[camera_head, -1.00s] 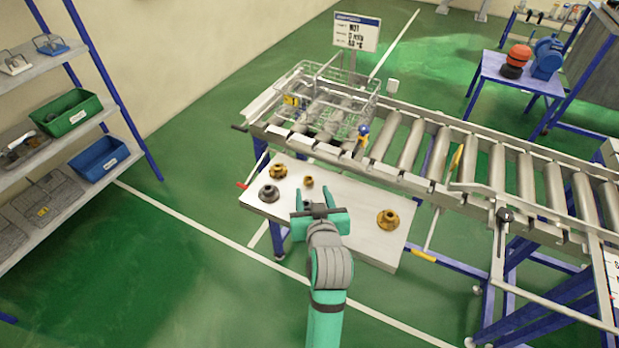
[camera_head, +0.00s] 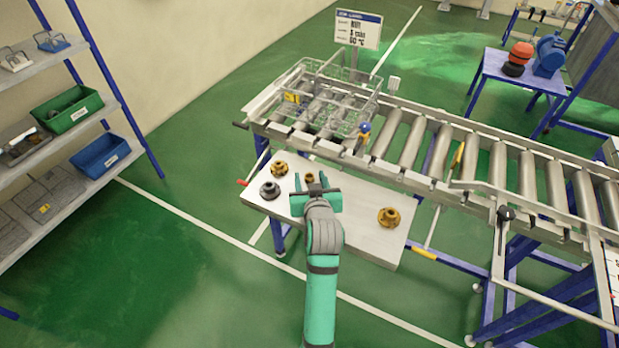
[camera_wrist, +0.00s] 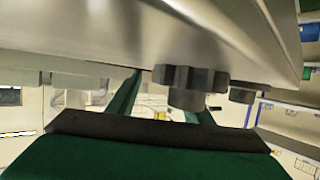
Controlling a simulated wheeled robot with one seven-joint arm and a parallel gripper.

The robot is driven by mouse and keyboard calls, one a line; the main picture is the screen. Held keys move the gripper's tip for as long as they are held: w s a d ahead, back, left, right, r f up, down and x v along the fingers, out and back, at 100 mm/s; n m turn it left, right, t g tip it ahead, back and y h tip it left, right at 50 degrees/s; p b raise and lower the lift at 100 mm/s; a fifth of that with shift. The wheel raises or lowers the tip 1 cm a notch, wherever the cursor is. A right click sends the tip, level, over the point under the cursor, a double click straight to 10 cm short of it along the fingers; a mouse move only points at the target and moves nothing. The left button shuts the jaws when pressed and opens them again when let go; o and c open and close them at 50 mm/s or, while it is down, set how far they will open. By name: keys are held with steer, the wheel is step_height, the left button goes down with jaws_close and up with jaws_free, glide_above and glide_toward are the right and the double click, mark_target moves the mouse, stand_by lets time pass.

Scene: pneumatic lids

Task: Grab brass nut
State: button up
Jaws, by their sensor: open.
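A small brass nut (camera_head: 309,177) stands on the light work table (camera_head: 350,232) in the head view, at the tips of my gripper. My gripper (camera_head: 310,183) is open, and its fingers reach to about either side of the nut. Touching cannot be told. The gripper partly hides the nut. The wrist view seems upside down, with the table top (camera_wrist: 190,30) above; my gripper's green fingers (camera_wrist: 165,105) stand apart there, and I cannot make out the nut clearly.
A flanged brass piece (camera_head: 278,169) and a dark grey fitting (camera_head: 270,190) sit on the table's left. A larger brass flange (camera_head: 388,217) sits right. The roller conveyor (camera_head: 460,160) with a wire basket (camera_head: 325,100) runs behind. Bare table lies between gripper and right flange.

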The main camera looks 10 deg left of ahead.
jaws_close()
steer(key=shift+r, duration=0.1)
